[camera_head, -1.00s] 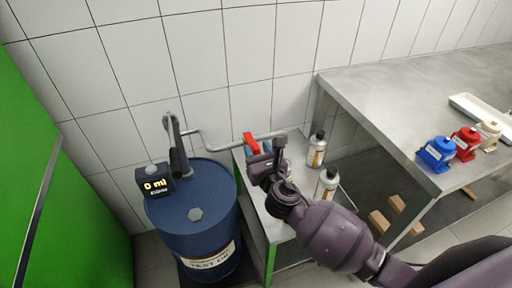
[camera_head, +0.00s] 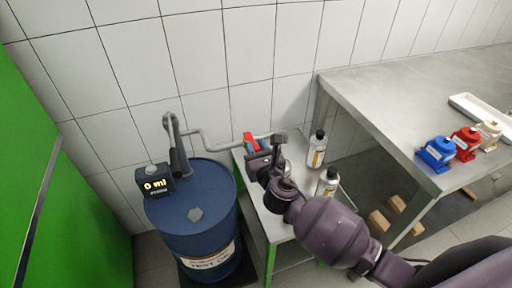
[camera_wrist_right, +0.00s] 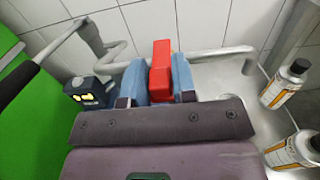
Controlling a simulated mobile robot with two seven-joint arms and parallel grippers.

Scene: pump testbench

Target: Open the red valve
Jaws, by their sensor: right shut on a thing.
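The red valve handle (camera_head: 250,141) shows on the grey pipe above the small bench. In the right wrist view the red handle (camera_wrist_right: 161,70) stands between the two blue finger pads of my right gripper (camera_wrist_right: 160,82). The right gripper (camera_head: 255,150) also shows in the head view, with its arm coming from the lower right. It is shut on the red handle. The valve body below the handle is hidden behind the gripper. My left gripper is not in either view.
A blue oil drum (camera_head: 190,222) with a display (camera_head: 155,181) reading 0 ml and a hand pump lever (camera_head: 178,150) stands left. Bottles (camera_head: 316,150) stand on the small bench (camera_head: 262,220) right of the gripper. A steel table (camera_head: 400,100) holds blue, red and white pumps.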

